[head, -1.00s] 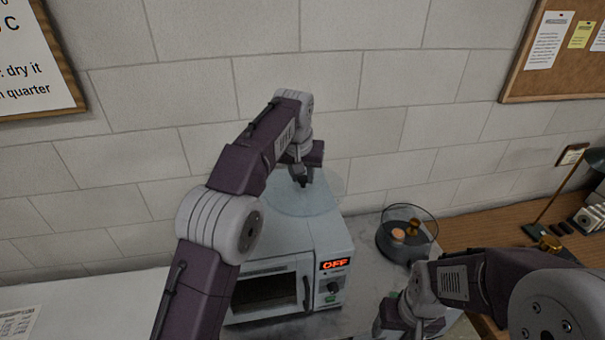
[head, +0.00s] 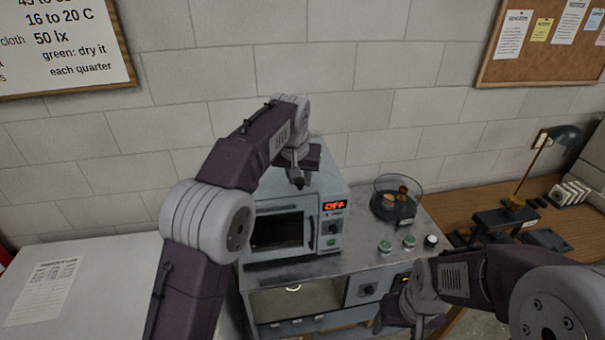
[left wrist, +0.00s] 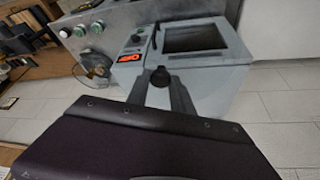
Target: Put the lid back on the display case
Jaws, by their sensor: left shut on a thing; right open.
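The display case (head: 384,212) is a clear round bowl on a dark base, open at the top, on the counter right of the oven. A pinkish piece and a brass-coloured piece are inside it. My left gripper (head: 298,184) is in front of the oven's top, left of the case and apart from it. In the left wrist view it is shut on a black knob (left wrist: 161,78), which I take as the lid's; the clear lid disc is hard to make out now. My right gripper (head: 392,318) is open, low at the front, partly hidden by its wrist.
The grey oven (head: 333,230) with its red OFF display stands left of the case. Several round knobs and buttons (head: 409,242) sit in front of the case. A white surface (head: 100,280) is at left.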

